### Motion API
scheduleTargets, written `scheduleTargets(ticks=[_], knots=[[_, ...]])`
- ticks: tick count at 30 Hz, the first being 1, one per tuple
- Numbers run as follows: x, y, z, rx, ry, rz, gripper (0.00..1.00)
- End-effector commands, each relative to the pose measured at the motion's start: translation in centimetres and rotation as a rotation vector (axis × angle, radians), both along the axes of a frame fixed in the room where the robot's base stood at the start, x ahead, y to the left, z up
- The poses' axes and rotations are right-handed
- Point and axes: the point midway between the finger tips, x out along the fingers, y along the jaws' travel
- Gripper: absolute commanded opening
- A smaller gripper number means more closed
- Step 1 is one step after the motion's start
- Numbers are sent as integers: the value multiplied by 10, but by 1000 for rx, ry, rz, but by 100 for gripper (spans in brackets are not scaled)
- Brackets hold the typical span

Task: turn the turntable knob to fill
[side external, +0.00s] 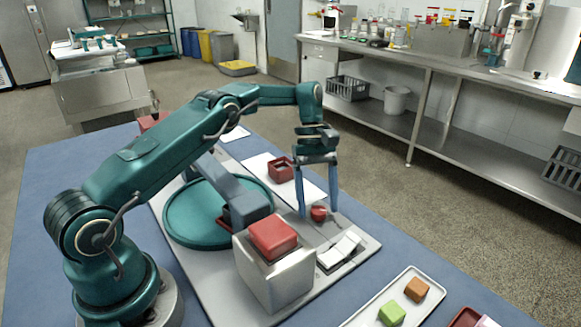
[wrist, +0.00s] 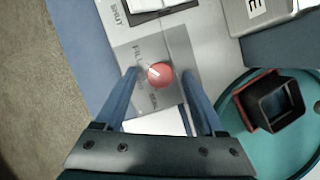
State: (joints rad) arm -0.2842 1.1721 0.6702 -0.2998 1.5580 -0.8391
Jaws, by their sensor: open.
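The red round turntable knob (side external: 318,214) sits on a grey plate on the machine's base board. In the wrist view the knob (wrist: 160,76) carries a white mark on its left part, on the side towards the printed word FILL (wrist: 137,54). In the wrist view the gripper (wrist: 157,72) also straddles the knob, with gaps showing. The teal turntable (side external: 185,230) lies to the left.
A metal block with a red top (side external: 273,238) stands close in front of the knob. A white rocker switch (side external: 339,250) lies right of the block. A dark red open box (side external: 281,169) stands behind. A white tray (side external: 399,302) with green and orange cubes lies at front right.

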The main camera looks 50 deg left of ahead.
Motion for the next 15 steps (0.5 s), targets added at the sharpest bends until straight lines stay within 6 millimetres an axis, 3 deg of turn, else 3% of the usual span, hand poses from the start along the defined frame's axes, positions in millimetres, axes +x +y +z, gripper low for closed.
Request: scheduleTargets(ticks=[15], knots=[[0, 0, 41, 1, -3, 0, 71]])
